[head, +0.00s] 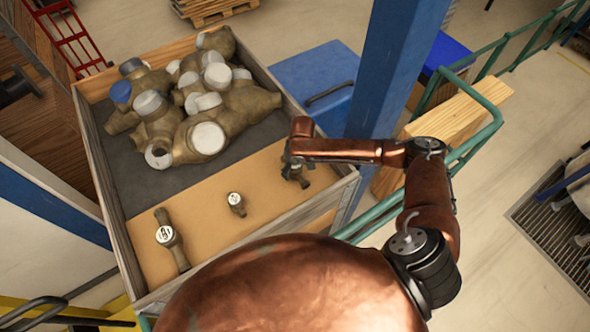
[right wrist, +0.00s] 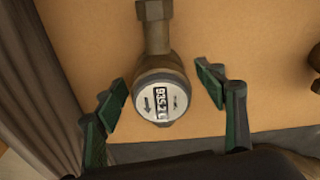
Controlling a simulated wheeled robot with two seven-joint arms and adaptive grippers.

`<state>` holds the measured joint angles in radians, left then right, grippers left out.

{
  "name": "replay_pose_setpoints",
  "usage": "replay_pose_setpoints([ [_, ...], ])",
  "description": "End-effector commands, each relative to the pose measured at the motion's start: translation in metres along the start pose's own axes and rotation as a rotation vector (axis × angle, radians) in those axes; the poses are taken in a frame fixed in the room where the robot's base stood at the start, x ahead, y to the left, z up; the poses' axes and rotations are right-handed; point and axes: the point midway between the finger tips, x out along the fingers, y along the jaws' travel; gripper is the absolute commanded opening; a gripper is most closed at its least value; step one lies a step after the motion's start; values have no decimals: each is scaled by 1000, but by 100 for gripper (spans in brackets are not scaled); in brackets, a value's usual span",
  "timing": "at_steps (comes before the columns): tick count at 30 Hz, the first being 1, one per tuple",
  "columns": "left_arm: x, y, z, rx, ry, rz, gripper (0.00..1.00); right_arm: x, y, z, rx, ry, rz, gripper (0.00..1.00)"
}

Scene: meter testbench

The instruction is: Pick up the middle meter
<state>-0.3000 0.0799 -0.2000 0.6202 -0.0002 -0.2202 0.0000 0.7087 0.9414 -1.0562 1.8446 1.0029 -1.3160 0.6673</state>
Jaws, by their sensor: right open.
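Three brass meters with round white dials lie on the tan board of the crate. The middle meter (head: 236,203) is the smallest-looking and lies apart from my gripper. The left meter (head: 167,236) is longer. The right meter (head: 298,178) is partly hidden under my right gripper (head: 291,161). In the right wrist view this right meter (right wrist: 160,90) lies between the open green-padded fingers of my right gripper (right wrist: 162,86), with a gap on both sides. A piece of another meter (right wrist: 315,65) shows at the right edge there. My left gripper is not in view.
The wooden crate (head: 108,190) holds a pile of large meters (head: 205,110) on its dark floor behind the board. Its wall (right wrist: 72,60) stands close beside the right meter. A blue post (head: 397,70) and green railing (head: 470,90) stand to the right.

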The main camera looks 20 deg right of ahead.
Motion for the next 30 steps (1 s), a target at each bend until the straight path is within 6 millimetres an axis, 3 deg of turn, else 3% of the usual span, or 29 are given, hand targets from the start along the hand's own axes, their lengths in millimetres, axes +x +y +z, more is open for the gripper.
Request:
replay_pose_setpoints([
  [9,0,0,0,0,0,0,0,7,0,0,-1,0,-1,64],
  [30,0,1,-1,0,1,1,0,7,0,0,-1,0,0,16],
])
